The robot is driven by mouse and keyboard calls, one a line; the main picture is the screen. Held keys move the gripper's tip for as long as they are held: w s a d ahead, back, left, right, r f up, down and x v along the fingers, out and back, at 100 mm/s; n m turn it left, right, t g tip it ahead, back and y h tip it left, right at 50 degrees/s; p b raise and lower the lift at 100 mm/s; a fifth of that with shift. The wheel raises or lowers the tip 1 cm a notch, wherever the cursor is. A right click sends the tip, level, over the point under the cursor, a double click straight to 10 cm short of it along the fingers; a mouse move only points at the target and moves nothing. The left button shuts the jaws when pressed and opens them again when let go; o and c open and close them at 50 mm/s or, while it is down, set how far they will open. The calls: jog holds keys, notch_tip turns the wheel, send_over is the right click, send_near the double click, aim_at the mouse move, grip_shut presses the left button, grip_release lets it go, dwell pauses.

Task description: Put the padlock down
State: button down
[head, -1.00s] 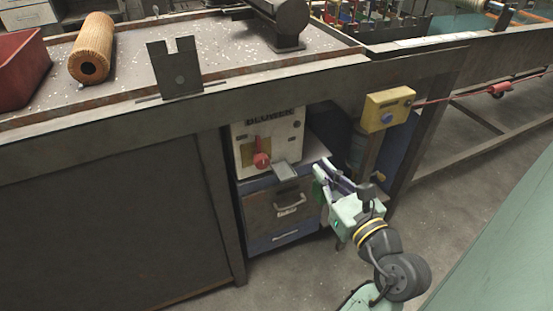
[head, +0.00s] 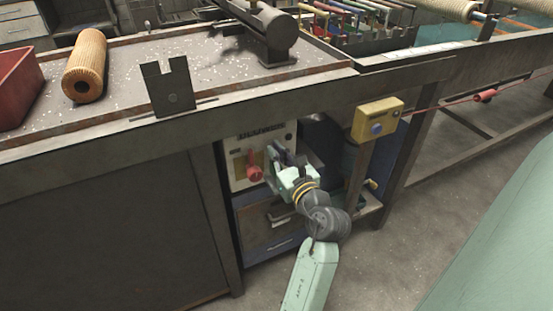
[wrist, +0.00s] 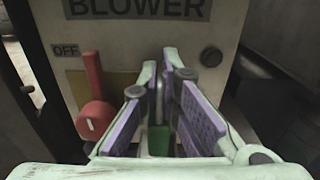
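My gripper (head: 281,158) is in front of the blower switch box (head: 248,150), just right of its red lever (head: 254,170). In the wrist view, my gripper (wrist: 165,88) has its purple-padded fingers close together around a thin grey part that looks like the padlock's shackle. The padlock's green body (wrist: 158,139) shows low between the fingers. The rest of the padlock is hidden by the fingers. In the head view my gripper covers the padlock and the area right of the lever.
The red lever also shows in the wrist view (wrist: 95,110), close to the left finger. The bench edge (head: 290,98) overhangs the box. A drawer cabinet (head: 262,225) stands below, and a yellow button box (head: 378,119) is to the right.

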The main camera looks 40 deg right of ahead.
jog(key=shift+f, duration=1.1)
jog(key=shift+f, duration=0.2)
jog(key=c, duration=1.8)
grip_release()
